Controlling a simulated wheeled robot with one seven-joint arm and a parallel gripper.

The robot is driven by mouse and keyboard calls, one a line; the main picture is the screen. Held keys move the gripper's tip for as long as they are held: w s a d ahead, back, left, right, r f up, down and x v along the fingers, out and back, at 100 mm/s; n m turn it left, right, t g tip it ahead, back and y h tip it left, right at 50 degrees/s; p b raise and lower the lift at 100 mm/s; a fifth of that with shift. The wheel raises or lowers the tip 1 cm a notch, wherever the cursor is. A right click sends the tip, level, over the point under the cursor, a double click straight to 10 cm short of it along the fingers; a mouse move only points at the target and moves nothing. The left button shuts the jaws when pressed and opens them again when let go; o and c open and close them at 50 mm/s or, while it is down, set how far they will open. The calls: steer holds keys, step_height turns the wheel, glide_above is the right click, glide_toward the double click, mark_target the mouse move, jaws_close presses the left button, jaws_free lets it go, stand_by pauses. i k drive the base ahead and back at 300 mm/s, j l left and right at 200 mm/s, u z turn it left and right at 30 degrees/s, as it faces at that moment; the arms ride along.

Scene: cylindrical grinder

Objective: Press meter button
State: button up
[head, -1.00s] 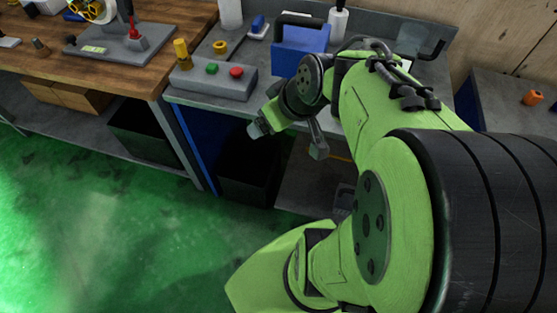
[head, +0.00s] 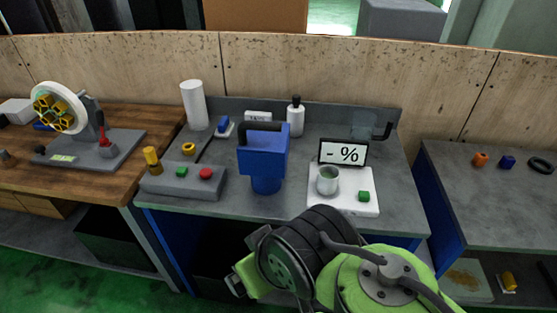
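The meter (head: 341,204) is a white flat unit on the grey bench in the head view. Its upright black-framed display (head: 343,153) reads "- %". A grey metal cup (head: 328,180) stands on the base left of the button. My arm, green with black joints, rises from the bottom of the view in front of the meter. My gripper's fingers cannot be made out; the arm's end is low, below the bench's front edge.
Left of the meter stand a blue handled device (head: 264,160) and a grey control box (head: 184,181) with green and red buttons. A white bottle (head: 296,119) and a white roll (head: 194,105) stand behind. A wooden bench (head: 110,187) is at left, another grey bench (head: 500,205) at right.

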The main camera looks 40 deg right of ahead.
mark_target(364, 196)
steer(key=l+z, duration=0.1)
steer(key=z, duration=0.65)
steer(key=l+z, duration=0.15)
steer(key=z, duration=0.6)
steer(key=i, duration=0.05)
